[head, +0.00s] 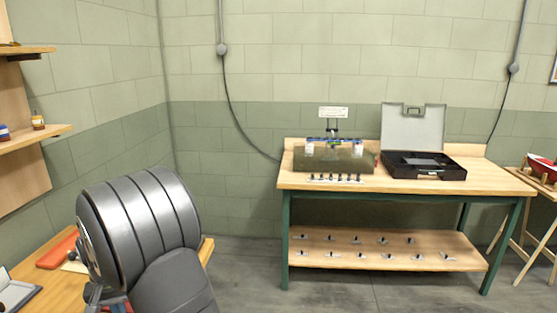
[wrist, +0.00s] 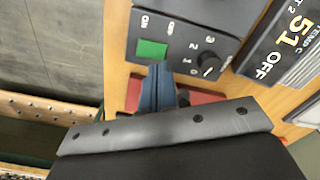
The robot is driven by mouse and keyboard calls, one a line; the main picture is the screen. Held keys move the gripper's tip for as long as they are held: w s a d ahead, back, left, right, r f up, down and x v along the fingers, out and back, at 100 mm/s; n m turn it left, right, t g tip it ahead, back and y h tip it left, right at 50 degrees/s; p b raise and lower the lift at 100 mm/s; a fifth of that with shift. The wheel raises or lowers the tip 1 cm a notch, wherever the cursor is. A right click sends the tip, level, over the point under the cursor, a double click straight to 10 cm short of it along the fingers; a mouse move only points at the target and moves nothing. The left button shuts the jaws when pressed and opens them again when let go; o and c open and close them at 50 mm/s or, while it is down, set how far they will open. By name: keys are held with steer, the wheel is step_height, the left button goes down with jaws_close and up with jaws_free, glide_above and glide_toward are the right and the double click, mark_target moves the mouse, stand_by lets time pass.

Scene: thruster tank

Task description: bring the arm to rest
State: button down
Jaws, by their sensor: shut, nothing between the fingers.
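My gripper (wrist: 157,88) shows in the wrist view as blue-grey fingers closed together with nothing between them. The fingertips are in front of a dark control box with a green switch (wrist: 151,49) and a numbered dial (wrist: 209,66); I cannot tell whether they touch it. A red flat thing (wrist: 198,97) lies partly hidden behind the fingers. In the head view my arm fills the lower left over a wooden bench (head: 203,252), and it hides most of the gripper.
A second box with a display reading 51 and OFF (wrist: 289,45) is beside the control box. Across the room, a workbench (head: 478,181) bears a water tank (head: 318,160) and an open case (head: 437,172). Small parts lie on its lower shelf. Floor (head: 245,270) between is clear.

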steer(key=shift+m, duration=0.5)
steer(key=a, duration=0.2)
steer(key=a+f, duration=0.1)
steer(key=a, duration=0.4)
steer(key=shift+s+a+f, duration=0.15)
steer(key=shift+s+f, duration=0.15)
steer(key=shift+s, duration=0.05)
